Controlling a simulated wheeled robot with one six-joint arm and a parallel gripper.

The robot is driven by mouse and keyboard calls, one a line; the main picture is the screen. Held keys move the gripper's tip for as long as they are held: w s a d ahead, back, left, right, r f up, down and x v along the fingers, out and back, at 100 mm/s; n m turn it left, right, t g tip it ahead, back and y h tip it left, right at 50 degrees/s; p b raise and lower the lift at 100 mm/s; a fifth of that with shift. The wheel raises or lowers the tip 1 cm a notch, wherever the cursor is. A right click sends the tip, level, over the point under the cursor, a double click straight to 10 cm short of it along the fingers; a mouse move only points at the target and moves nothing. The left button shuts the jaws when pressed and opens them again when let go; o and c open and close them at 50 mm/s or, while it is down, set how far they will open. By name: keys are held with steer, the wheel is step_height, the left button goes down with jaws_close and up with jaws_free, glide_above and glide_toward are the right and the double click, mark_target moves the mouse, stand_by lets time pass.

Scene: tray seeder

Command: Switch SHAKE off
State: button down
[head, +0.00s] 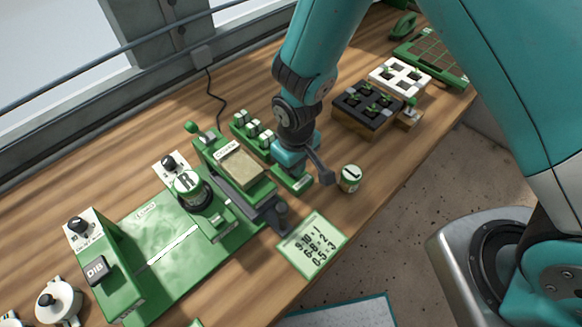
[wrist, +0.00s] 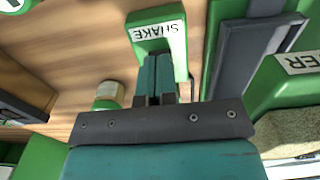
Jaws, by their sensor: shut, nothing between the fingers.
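The SHAKE switch is a green block with a white SHAKE label (wrist: 160,38), upside down in the wrist view. My gripper (wrist: 156,62) is shut and empty, its teal fingertips right at the block, just below the label in the picture. I cannot tell whether they touch it. The fingers hide the switch's moving part, so its position cannot be read. In the head view my gripper (head: 300,158) is low over the bench, and part of the green block (head: 291,182) shows under it.
Beside it stand the green machine with the sand-coloured tray (head: 241,168), a small round tin (head: 349,178) and a number card (head: 312,244). A dark seedling tray (head: 366,106) is farther back. A DIB unit (head: 97,270) is at left.

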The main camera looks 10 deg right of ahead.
steer(key=shift+f+b, duration=0.35)
steer(key=shift+f, duration=0.15)
steer(key=shift+r+p, duration=2.8)
steer(key=shift+r, duration=0.85)
steer(key=shift+f, duration=0.1)
steer(key=s+d+r+y+b, duration=0.2)
steer(key=s+r, duration=0.5)
steer(key=r, duration=0.4)
steer(key=s+d+r+y+b, duration=0.2)
steer(key=s+d+r+b, duration=0.1)
steer(key=s+r, duration=0.5)
steer(key=v, duration=0.4)
steer(key=shift+d+b, duration=0.2)
steer(key=shift+b, duration=0.2)
